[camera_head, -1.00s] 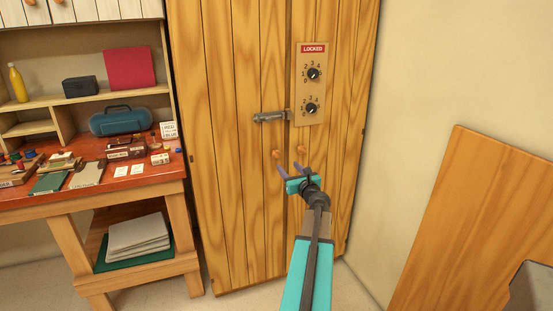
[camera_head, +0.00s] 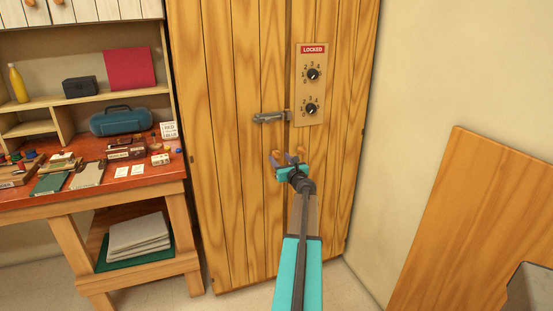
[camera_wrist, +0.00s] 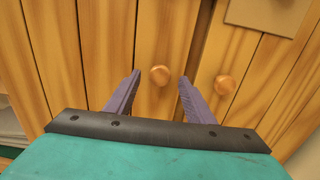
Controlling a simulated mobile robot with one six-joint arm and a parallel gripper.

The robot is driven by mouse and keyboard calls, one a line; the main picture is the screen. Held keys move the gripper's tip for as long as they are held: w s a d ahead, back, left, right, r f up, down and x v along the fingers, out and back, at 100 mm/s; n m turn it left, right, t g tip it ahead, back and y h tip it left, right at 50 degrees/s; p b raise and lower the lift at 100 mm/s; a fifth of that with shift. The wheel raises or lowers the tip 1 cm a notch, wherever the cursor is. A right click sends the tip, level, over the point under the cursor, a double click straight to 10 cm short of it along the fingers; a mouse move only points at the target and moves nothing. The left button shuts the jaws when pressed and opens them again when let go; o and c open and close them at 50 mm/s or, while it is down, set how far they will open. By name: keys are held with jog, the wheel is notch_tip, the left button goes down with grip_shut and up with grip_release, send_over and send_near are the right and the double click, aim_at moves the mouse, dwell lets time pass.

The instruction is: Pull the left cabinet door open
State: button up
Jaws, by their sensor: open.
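The wooden cabinet's left door (camera_head: 233,190) is closed, its edge meeting the right door (camera_head: 332,170). A metal latch (camera_head: 270,117) lies across the seam, beside a panel with two dials (camera_head: 310,85) and a red "LOCKED" sign (camera_head: 313,49). My gripper (camera_head: 288,157) is open at the knobs' height. In the wrist view my gripper (camera_wrist: 157,85) has its purple fingers on either side of the left door's round wooden knob (camera_wrist: 160,75), which lies a little beyond the tips. The right door's knob (camera_wrist: 225,84) is outside the right finger. I cannot tell whether anything touches.
A red-topped workbench (camera_head: 95,190) with small items, a teal case (camera_head: 121,121) and shelves stands left of the cabinet. A wall (camera_head: 450,70) and a leaning wooden board (camera_head: 470,220) are at the right. The floor in front of the left door looks clear.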

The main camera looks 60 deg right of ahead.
jog(key=shift+x, duration=1.35)
jog(key=shift+c, duration=0.4)
